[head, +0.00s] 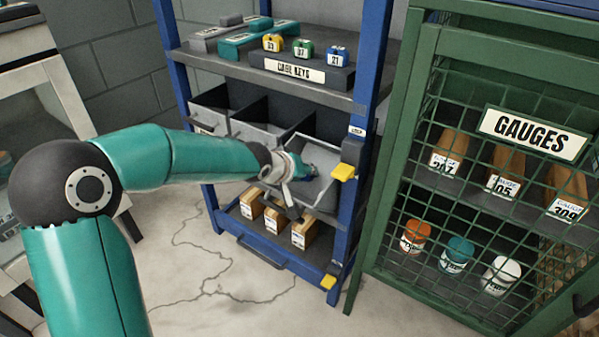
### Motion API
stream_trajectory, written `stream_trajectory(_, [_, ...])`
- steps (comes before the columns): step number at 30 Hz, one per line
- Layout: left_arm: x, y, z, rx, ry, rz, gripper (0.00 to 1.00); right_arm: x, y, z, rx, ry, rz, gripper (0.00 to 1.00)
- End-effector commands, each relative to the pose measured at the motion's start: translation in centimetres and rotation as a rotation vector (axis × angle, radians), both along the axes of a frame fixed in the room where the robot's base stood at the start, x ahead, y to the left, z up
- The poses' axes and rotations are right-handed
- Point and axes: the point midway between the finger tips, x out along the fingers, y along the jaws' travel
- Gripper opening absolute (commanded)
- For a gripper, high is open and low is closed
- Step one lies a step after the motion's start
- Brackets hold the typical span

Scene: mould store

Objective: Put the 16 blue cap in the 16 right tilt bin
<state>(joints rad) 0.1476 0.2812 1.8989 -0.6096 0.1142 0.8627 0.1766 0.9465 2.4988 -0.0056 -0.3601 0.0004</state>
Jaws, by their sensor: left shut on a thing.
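My left gripper (297,172) reaches from the left to the right tilt bin (322,186) on the blue rack. It is shut on a small blue thing (309,174), which looks like the blue cap. The cap is at the mouth of the bin, inside its outline in the head view. The fingers partly hide it, and I cannot read its number or tell whether it touches the bin. The right tilt bin is tipped outward, with its grey inside showing. My right gripper is not in view.
More tilt bins (222,125) stand to the left. A shelf above holds numbered case keys (304,48); wooden blocks (276,219) sit below. Yellow tabs (344,172) stick out on the rack's right post. A green mesh gauge cabinet (485,192) stands at right.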

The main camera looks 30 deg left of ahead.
Motion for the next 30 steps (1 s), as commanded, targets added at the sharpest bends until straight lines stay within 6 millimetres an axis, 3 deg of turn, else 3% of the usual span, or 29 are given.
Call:
stream_trajectory(1, [0.10, -0.18, -0.92, -0.014, 0.010, 0.006, 0.18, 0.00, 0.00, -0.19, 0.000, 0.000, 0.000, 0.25])
stream_trajectory(13, [0.11, -0.19, -1.01, -0.017, 0.009, 0.007, 0.18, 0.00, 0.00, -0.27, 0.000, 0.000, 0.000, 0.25])
stream_trajectory(14, [0.11, -0.19, -1.01, -0.017, 0.009, 0.007, 0.39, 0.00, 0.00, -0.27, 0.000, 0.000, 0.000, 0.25])
stream_trajectory(18, [0.11, -0.20, -1.02, -0.018, 0.009, 0.008, 0.62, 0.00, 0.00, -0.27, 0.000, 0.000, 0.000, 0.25])
stream_trajectory(30, [-0.12, -0.16, -0.79, -0.018, 0.008, 0.009, 0.65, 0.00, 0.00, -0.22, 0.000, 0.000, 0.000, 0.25])
